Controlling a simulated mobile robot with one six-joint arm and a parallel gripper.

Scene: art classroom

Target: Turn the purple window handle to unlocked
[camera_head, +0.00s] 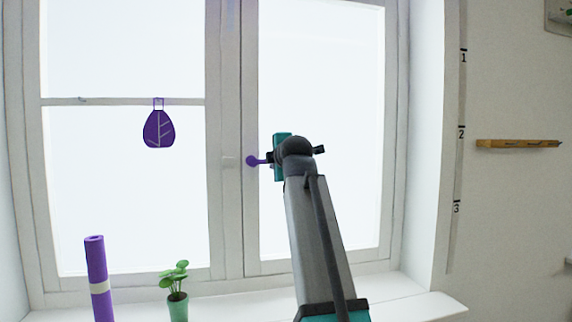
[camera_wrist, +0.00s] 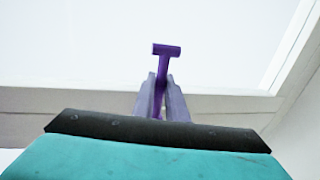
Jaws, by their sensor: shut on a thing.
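The purple window handle (camera_head: 253,161) sits on the frame of the right window sash, near the middle post. In the head view only its round purple end shows left of my gripper (camera_head: 268,160); the rest is hidden behind the gripper and arm. In the wrist view the handle (camera_wrist: 166,50) is a purple T-shape. Its stem passes down between the two fingers of my gripper (camera_wrist: 161,95), which are shut on it. The window sashes look closed.
A purple roll (camera_head: 97,275) and a potted plant (camera_head: 177,290) stand on the left of the sill (camera_head: 395,300). A wooden rail (camera_head: 518,143) is on the right wall.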

